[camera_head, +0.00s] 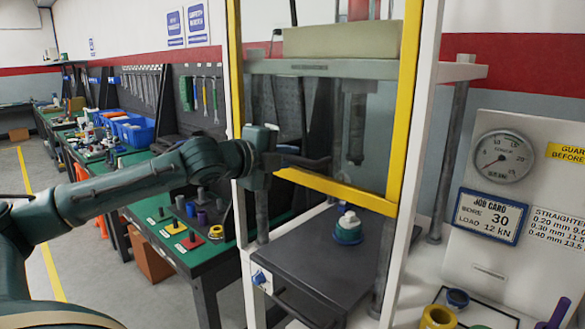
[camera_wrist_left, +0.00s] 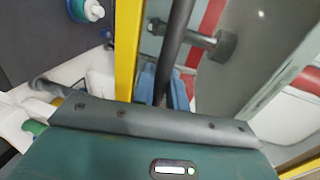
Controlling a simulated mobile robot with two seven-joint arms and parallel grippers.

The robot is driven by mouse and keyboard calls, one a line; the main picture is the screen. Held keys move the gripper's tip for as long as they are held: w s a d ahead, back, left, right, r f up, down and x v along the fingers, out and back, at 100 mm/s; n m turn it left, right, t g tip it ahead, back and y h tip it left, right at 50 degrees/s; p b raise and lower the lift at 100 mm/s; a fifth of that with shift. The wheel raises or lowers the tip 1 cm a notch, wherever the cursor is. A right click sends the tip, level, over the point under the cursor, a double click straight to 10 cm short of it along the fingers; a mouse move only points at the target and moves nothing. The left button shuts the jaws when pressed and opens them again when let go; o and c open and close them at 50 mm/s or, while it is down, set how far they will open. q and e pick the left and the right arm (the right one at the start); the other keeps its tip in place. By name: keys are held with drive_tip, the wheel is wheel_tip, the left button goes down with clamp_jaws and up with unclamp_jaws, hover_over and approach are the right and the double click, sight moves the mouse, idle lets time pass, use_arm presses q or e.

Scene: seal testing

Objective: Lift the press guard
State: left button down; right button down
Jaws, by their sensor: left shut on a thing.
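The press guard (camera_head: 340,191) is a clear panel in a yellow frame on the front of the white press. Its yellow bottom bar hangs above the dark press bed (camera_head: 318,262), with open space beneath. My left gripper (camera_head: 277,162) is at the guard's lower left. In the left wrist view its blue fingers (camera_wrist_left: 164,90) are shut around a dark bar (camera_wrist_left: 172,50) beside the yellow frame (camera_wrist_left: 127,50); this appears to be the guard's handle. The grip is partly hidden in the head view. My right gripper is not in view.
A gauge (camera_head: 503,156) and job card (camera_head: 490,216) are on the right panel. A green bench (camera_head: 215,250) with coloured parts stands at left.

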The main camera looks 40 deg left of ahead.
use_arm(q)
drive_tip(key=shift+r, duration=0.2)
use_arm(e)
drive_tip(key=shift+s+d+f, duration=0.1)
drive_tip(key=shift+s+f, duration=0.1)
use_arm(q)
drive_tip(key=c, duration=1.5)
unclamp_jaws()
drive_tip(key=shift+o, duration=0.2)
drive_tip(key=shift+f, duration=0.1)
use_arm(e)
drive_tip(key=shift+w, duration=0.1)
use_arm(q)
drive_tip(key=shift+b, duration=0.35)
drive_tip(key=shift+s+a+f+b, duration=0.2)
drive_tip(key=shift+s+b, duration=0.1)
drive_tip(key=shift+b, duration=0.85)
drive_tip(key=b+v, duration=0.7)
drive_tip(key=v, duration=0.5)
drive_tip(key=shift+s+r, duration=0.3)
drive_tip(key=shift+r, duration=0.05)
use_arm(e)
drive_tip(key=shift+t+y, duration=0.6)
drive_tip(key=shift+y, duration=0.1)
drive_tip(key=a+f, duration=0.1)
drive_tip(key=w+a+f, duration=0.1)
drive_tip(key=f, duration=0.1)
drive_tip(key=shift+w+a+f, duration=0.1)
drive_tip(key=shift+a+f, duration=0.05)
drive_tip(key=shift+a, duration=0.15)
